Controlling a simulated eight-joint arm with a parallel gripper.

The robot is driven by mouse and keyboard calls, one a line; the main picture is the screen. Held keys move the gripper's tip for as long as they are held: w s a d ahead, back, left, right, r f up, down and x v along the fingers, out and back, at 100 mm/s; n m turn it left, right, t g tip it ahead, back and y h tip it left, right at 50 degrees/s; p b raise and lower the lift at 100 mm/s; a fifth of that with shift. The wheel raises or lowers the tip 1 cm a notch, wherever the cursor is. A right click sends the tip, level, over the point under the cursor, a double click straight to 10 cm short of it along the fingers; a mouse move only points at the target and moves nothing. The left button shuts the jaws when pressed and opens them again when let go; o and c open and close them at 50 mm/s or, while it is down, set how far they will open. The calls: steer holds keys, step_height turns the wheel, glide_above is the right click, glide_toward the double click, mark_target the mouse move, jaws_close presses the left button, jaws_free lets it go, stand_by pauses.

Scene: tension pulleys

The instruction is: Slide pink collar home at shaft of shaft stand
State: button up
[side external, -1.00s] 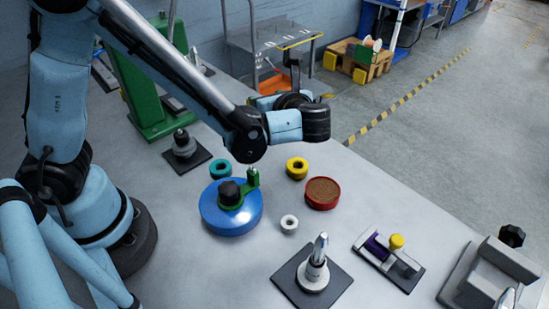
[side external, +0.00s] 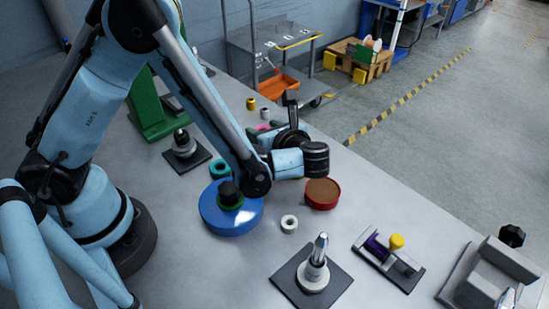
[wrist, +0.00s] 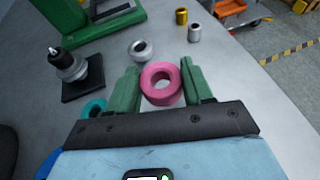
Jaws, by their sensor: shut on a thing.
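The pink collar (wrist: 160,84) is a thick ring between the two green fingers of my gripper (wrist: 160,72) in the wrist view. My gripper is shut on it. In the side view only a small pink bit (side external: 262,127) shows past my wrist. A stand with a pointed silver shaft (side external: 320,247) rises from a dark square plate at the front, well apart from my gripper. Another stand with a dark-tipped shaft (side external: 182,140) is at the back left, and shows in the wrist view (wrist: 63,62). I cannot tell which is the task's stand.
A blue disc (side external: 215,215), a red dish (side external: 322,194), a white ring (side external: 289,224) and a teal ring (side external: 219,169) lie on the table. A purple-and-yellow fixture (side external: 388,256) and a grey block (side external: 490,277) are at right. A green frame (side external: 148,110) stands at the back.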

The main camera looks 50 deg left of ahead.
steer(key=shift+f, duration=2.3)
steer(key=o, duration=1)
